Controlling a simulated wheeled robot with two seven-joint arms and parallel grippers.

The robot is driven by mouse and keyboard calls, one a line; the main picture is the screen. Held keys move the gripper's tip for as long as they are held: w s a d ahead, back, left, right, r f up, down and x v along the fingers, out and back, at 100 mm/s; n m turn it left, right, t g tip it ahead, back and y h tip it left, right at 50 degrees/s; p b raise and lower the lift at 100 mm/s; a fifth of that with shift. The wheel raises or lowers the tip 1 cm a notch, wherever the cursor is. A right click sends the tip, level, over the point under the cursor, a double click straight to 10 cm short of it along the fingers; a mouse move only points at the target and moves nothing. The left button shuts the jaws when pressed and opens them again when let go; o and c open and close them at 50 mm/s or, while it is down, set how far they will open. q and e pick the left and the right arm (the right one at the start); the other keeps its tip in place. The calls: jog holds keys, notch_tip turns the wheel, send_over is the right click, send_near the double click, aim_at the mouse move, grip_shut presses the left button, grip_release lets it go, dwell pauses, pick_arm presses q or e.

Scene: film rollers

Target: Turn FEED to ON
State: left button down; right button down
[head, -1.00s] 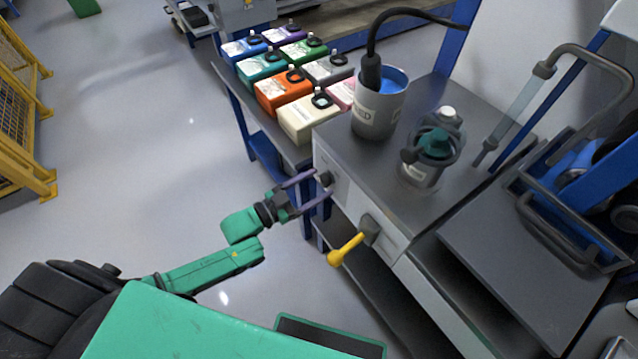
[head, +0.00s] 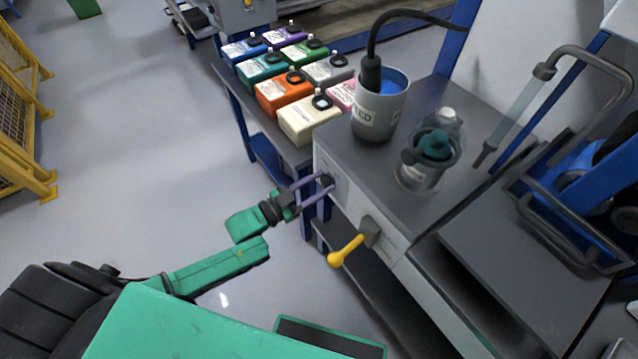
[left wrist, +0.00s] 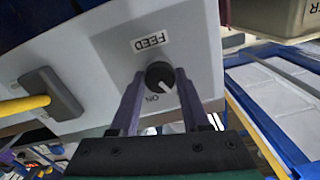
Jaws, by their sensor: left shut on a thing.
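The FEED knob (head: 326,180) is a small black dial on the pale front panel of the grey-topped bench. In the left wrist view the knob (left wrist: 158,75) carries a white pointer mark at its lower right. The FEED label (left wrist: 150,42) is above it in that picture, and ON lettering (left wrist: 152,98) is just below it. My left gripper (head: 318,190) has its purple fingers on either side of the knob and is shut on it. The fingers (left wrist: 157,85) hide parts of the knob's sides. My right gripper is not in view.
A yellow lever (head: 345,250) sticks out of the same panel, close to my left gripper. On the bench stand a grey can (head: 380,110) of blue liquid and a clear-and-grey vessel (head: 425,165). Several coloured containers (head: 285,92) stand behind.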

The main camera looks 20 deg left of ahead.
pick_arm(q)
jog(key=m, duration=0.5)
jog(key=shift+m, duration=0.3)
jog(key=m+b, duration=0.1)
jog(key=m, duration=0.4)
jog(key=shift+f+m, duration=0.1)
jog(key=shift+m, duration=0.2)
jog(key=shift+c, duration=1.9)
grip_release()
jog(key=shift+s+a, duration=0.1)
jog(key=v, duration=1.4)
jog(key=shift+s, duration=0.2)
